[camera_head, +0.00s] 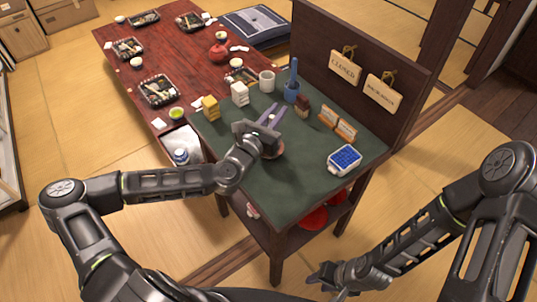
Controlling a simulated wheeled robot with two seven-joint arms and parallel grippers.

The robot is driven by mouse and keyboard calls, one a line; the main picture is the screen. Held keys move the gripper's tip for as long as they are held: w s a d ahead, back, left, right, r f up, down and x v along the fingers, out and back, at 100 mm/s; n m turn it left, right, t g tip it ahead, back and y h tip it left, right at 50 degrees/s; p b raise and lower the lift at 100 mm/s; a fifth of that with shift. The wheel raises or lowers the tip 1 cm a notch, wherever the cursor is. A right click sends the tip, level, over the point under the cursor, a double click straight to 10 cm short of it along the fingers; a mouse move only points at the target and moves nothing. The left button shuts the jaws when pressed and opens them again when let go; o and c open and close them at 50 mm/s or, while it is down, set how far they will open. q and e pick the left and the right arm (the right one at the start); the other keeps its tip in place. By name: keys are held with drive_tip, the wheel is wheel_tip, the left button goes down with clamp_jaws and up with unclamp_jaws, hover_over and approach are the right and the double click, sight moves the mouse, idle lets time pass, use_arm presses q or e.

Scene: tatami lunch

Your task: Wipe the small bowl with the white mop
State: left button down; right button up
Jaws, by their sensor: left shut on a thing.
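A small brown bowl (279,153) stands on the green top of the counter, mostly hidden beneath my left gripper. My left gripper (273,114) reaches over the counter, its purple-grey fingers pointing away from me. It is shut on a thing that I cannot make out. A white block (240,94) stands near the counter's far left edge, beyond my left gripper; I cannot tell whether it is the white mop. My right gripper (328,282) is low at the bottom of the view, off the counter. Its fingers are too small and dark to read.
On the counter (299,191) are a yellow block (210,107), a brown block (302,106), a white cup (267,82), a blue holder (291,92), wooden signs (337,123) and a blue-and-white box (344,159). A dark panel (357,45) rises behind. The counter's front is clear.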

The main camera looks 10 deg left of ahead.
use_arm(q)
drive_tip(key=shift+s+a+m+g+h+b, duration=0.1)
drive_tip(key=shift+a+m+g+h+b, duration=0.05)
drive_tip(key=shift+m+g+h+b, duration=1.6)
drive_tip(key=shift+w+a+m+g+h+b, duration=0.15)
drive_tip(key=shift+m+g+h+b, duration=1.1)
drive_tip(key=shift+m+g+h, duration=1)
drive_tip(key=shift+s+a+m+g+h+b, duration=0.15)
drive_tip(key=shift+m+g+h+b, duration=1.5)
drive_tip(key=shift+g+h, duration=0.55)
drive_tip(key=shift+r, duration=0.1)
